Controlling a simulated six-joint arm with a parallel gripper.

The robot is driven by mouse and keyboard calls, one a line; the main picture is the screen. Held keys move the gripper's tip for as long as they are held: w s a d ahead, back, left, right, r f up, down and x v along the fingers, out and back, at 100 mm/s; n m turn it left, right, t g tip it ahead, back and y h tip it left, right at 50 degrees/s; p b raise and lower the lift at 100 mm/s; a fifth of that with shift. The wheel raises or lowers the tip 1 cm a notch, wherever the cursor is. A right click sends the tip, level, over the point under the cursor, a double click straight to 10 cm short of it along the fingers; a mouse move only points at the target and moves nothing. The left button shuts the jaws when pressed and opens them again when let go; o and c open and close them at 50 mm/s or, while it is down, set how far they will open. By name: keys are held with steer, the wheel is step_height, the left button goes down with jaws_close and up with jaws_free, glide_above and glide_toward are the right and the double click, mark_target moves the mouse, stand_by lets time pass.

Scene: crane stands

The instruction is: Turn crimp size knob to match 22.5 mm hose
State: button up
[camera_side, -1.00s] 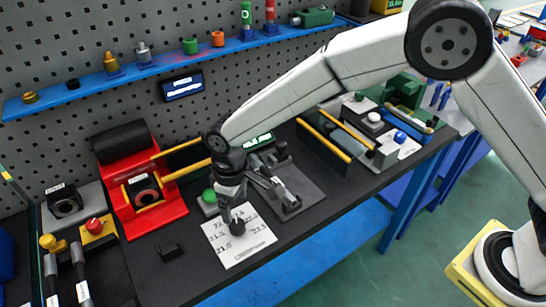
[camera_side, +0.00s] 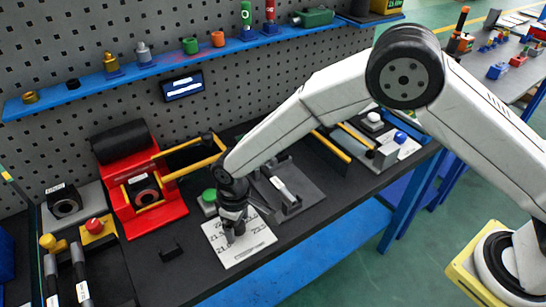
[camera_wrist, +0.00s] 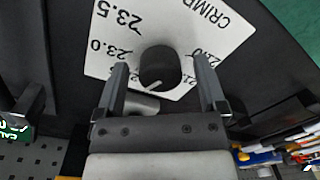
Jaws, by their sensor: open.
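The crimp size knob (camera_wrist: 158,68) is a dark round knob on a white dial plate (camera_wrist: 118,22) in the wrist view. A short white pointer line shows on the knob's lower edge. The labels 23.5 and 23.0 read clearly on the left; labels on the right are partly hidden by a finger. My gripper (camera_wrist: 159,64) is open, one finger on each side of the knob; I cannot tell whether they touch it. In the side view my gripper (camera_side: 234,232) is low over the plate (camera_side: 255,240) and mostly hides the knob. I cannot make out the hose.
A red crimping machine (camera_side: 165,213) with a yellow guard stands left of the plate. A green button (camera_side: 209,195) is just behind it, and a grey fixture (camera_side: 290,195) is to the right. A small black block (camera_side: 170,250) lies left. The bench's front edge is close.

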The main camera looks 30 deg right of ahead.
steer(key=shift+f, duration=0.15)
jaws_close()
steer(key=shift+m, duration=0.5)
steer(key=m, duration=0.3)
steer(key=shift+m, duration=2.4)
jaws_free()
